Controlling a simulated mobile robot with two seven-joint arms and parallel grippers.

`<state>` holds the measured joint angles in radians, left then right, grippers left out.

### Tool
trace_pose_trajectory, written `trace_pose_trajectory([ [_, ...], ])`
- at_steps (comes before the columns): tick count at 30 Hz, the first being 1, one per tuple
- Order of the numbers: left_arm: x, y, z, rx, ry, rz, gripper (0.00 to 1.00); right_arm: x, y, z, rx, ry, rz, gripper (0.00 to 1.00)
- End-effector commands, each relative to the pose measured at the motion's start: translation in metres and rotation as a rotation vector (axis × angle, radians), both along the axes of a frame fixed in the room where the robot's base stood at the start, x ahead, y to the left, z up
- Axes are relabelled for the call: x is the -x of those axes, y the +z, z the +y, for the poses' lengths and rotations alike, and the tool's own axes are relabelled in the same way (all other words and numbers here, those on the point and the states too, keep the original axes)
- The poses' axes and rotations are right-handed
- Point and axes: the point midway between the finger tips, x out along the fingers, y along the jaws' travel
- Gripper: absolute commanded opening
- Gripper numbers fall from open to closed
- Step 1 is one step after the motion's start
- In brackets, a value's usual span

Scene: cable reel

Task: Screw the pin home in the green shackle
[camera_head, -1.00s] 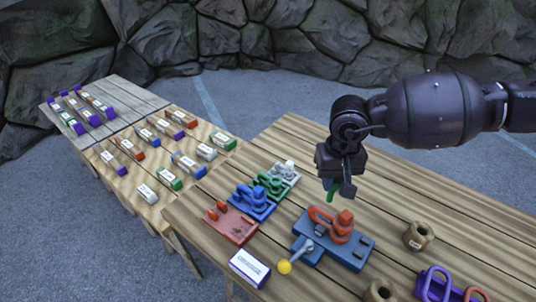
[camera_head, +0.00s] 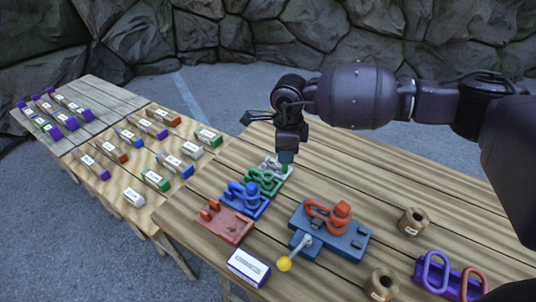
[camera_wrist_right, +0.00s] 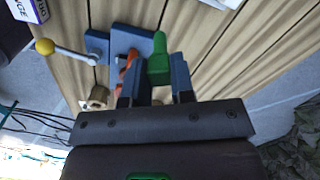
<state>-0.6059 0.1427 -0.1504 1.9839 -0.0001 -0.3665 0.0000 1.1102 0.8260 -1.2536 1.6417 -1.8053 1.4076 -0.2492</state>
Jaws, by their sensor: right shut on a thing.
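My right gripper (camera_head: 286,157) is above the green and white pieces at the back of the bench, pointing down. In the right wrist view its two fingers are shut on a green pin (camera_wrist_right: 158,62), and a little green also shows below the fingertips in the head view (camera_head: 285,168). The green shackle (camera_head: 264,180) sits on a green base, just below and left of the gripper. The gripper looks above it, and I cannot tell whether the pin touches anything. My left gripper is not in view.
A blue vise (camera_head: 345,245) with a yellow-knobbed lever (camera_head: 284,264) holds a red shackle (camera_head: 322,215). Blue shackle (camera_head: 242,197), red base (camera_head: 222,225), white shackle piece (camera_head: 276,166) and white-topped box (camera_head: 248,267) stand nearby. Wooden rings (camera_head: 411,222) and a purple rack (camera_head: 447,276) are at right.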

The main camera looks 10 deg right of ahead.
Motion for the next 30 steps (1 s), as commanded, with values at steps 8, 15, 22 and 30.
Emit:
trace_pose_trajectory([
  [8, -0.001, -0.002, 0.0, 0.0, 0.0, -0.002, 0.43, -0.018, -0.012, 0.012, -0.001, -0.532, 0.002, 0.0],
  [15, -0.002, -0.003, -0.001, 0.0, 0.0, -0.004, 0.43, -0.031, -0.022, 0.021, 0.001, -0.993, 0.002, 0.0],
  [22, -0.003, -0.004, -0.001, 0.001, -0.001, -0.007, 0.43, -0.041, -0.033, 0.029, 0.001, -1.425, 0.003, 0.0],
  [30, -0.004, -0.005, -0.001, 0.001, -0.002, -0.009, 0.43, -0.047, -0.043, 0.034, 0.001, -1.773, 0.003, 0.0],
])
